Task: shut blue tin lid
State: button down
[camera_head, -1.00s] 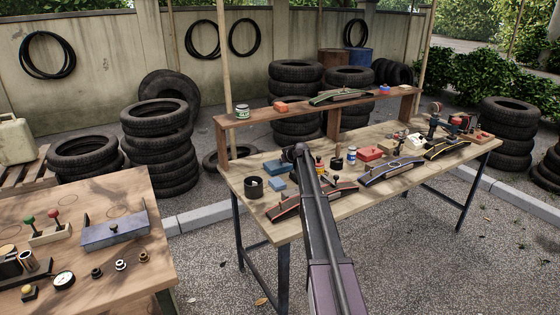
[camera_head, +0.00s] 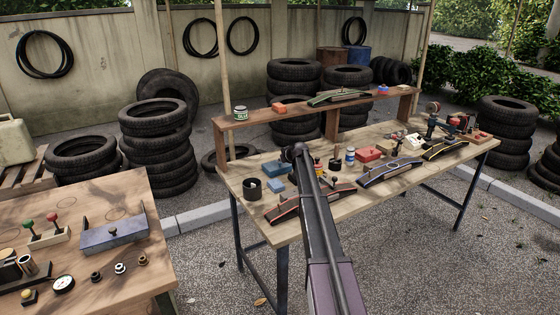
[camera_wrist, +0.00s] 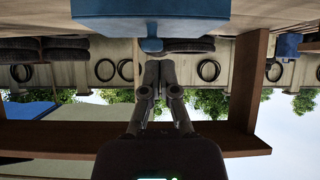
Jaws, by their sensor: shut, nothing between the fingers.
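The blue tin (camera_head: 277,183) stands on the left part of the workbench, left of my arm. A flat blue piece (camera_head: 277,168), which looks like its raised lid, shows behind it. In the wrist view, which is upside down, a blue body (camera_wrist: 150,16) with a small tab (camera_wrist: 152,45) fills the top middle; I take it for the tin, but cannot tell lid from body. My gripper (camera_wrist: 163,66) is shut and empty, its fingertips close to the tab with no clear contact. In the head view my arm hides the fingers.
A black cup (camera_head: 253,189) stands left of the tin. A red-edged ramp-like piece (camera_head: 284,209) lies in front. A red tin (camera_head: 368,154) and a blue-and-white can (camera_head: 350,156) stand to the right. A wooden shelf (camera_head: 236,121) runs along the back.

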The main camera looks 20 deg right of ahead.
jog(key=shift+w+a+r+p, duration=0.1)
jog(key=shift+a+r+p, duration=0.05)
jog(key=shift+r+p, duration=1.15)
jog(key=s+b, duration=0.1)
jog(key=s, duration=0.2)
jog(key=s+d+f+b, duration=0.1)
jog(key=s, duration=0.2)
jog(key=s+f+b, duration=0.1)
jog(key=s, duration=0.2)
jog(key=shift+s+d+f, duration=0.2)
jog(key=shift+s+f, duration=0.05)
jog(key=shift+r, duration=0.2)
